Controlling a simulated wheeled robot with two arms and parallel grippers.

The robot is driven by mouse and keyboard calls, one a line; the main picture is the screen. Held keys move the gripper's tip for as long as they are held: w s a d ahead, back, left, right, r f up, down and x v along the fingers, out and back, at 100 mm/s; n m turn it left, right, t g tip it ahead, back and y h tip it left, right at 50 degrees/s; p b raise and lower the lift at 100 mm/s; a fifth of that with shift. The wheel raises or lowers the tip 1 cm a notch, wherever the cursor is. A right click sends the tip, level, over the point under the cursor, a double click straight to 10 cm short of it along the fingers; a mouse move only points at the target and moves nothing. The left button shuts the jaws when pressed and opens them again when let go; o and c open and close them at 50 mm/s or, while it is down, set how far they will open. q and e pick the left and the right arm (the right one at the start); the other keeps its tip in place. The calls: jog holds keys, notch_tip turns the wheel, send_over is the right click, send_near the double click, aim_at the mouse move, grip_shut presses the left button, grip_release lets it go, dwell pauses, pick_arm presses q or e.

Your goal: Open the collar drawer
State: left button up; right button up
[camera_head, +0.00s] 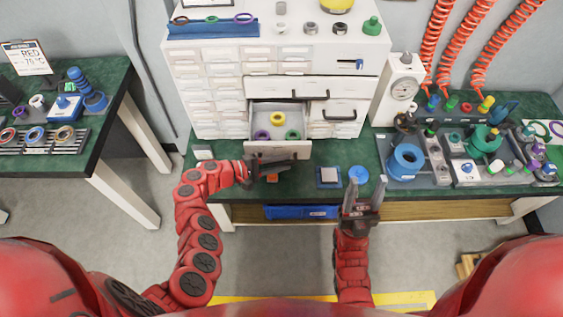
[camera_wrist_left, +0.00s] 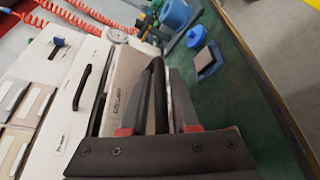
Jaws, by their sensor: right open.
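The collar drawer (camera_head: 279,147) of the white cabinet stands pulled out in the camera_head view. Three ring-shaped collars, one yellow (camera_head: 277,118), one purple (camera_head: 262,135) and one green (camera_head: 293,134), lie inside. My left gripper (camera_head: 284,164) is at the drawer's front. In the left wrist view, the drawer's black handle (camera_wrist_left: 158,92) runs between the fingers of this gripper (camera_wrist_left: 160,105), which appear closed around it. The label on the drawer front (camera_wrist_left: 122,88) shows beside the handle. My right gripper (camera_head: 363,190) is open and empty, in front of the green bench's edge.
A blue round part (camera_head: 358,174) and a square blue-edged pad (camera_head: 328,177) lie on the bench (camera_head: 309,188). A blue cylinder (camera_head: 405,161) and fixtures stand at right.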

pick_arm(q)
jog(key=p+v, duration=0.1)
jog(key=v, duration=1.6)
jog(key=shift+a+p, duration=0.2)
jog(key=shift+p, duration=0.2)
jog(key=shift+f, duration=0.1)
